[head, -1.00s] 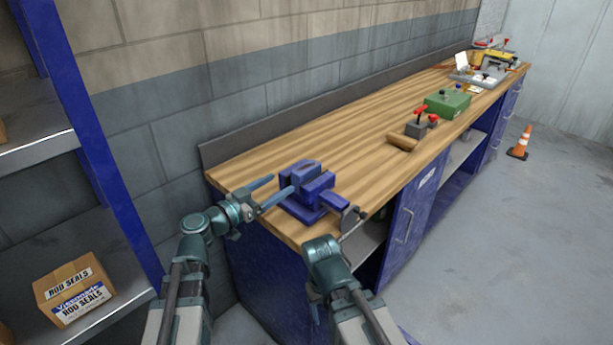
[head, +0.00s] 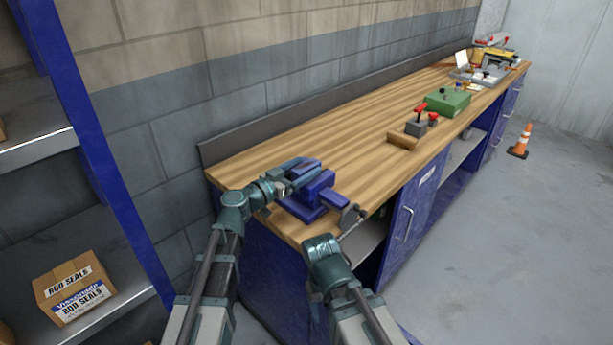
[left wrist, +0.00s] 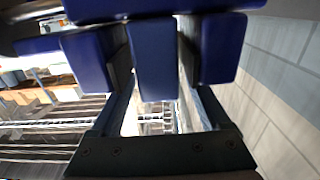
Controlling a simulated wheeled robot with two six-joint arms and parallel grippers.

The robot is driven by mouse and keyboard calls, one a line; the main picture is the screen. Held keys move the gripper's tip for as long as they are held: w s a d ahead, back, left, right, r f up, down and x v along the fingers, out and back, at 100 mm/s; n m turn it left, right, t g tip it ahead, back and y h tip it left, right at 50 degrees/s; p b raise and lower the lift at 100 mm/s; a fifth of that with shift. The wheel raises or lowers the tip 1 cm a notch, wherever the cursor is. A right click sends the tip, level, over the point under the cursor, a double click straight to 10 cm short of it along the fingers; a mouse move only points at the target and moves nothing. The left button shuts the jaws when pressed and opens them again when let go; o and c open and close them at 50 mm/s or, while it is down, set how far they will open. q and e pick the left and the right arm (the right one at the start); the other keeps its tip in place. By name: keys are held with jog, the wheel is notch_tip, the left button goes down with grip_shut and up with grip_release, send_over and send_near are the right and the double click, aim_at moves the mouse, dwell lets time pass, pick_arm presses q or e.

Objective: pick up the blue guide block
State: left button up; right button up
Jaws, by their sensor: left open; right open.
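A blue vise (head: 302,208) stands on the near end of the wooden bench, and its blue jaws also show close up in the left wrist view (left wrist: 222,50). A separate-looking blue block (left wrist: 154,60) sits between these jaws; I take it for the blue guide block. My left gripper (head: 303,172) is at the top of the vise. In the left wrist view its two dark fingers (left wrist: 160,100) are open, one on each side of the block. I cannot tell whether they touch it. My right gripper (head: 323,245) is open, low at the bench's front edge; its fingertips are hard to see.
The wooden bench (head: 345,135) has clear room beyond the vise. A wall runs behind.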

pick_arm(q)
jog(key=shift+x, duration=0.8)
jog(key=shift+c, duration=0.2)
grip_shut()
dwell(0.6)
